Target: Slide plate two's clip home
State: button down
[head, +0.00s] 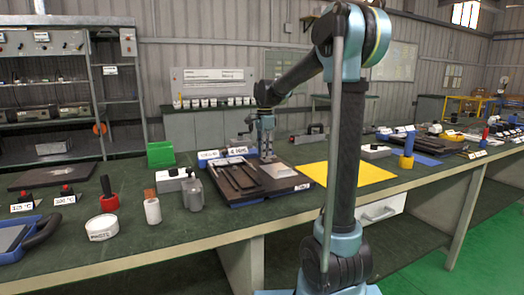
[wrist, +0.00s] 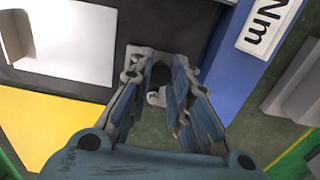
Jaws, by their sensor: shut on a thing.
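My gripper (head: 267,156) points down at the back edge of a dark fixture tray (head: 243,201) on the bench. In the wrist view my gripper (wrist: 165,75) is closed on a small light-grey piece (wrist: 150,53), which looks like the clip. The fingers hide much of it, and I cannot tell how far it is seated. A pale metal plate (head: 279,170) lies on the tray in front of the gripper, and the plate also shows in the wrist view (wrist: 68,40). No plate number is readable.
A blue strip with an Nm label (wrist: 264,22) borders the tray. A yellow mat (head: 349,182) lies to its right.

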aim_at(267, 160)
jog(key=shift+s+d, duration=0.3)
jog(key=shift+s, duration=0.25)
jog(key=shift+s+d, duration=0.25)
jog(key=shift+s, duration=0.3)
jog(key=c, duration=1.4)
grip_release()
jog(key=shift+s, duration=0.1)
jog(key=shift+c, duration=0.2)
notch_tip(267, 160, up, 12)
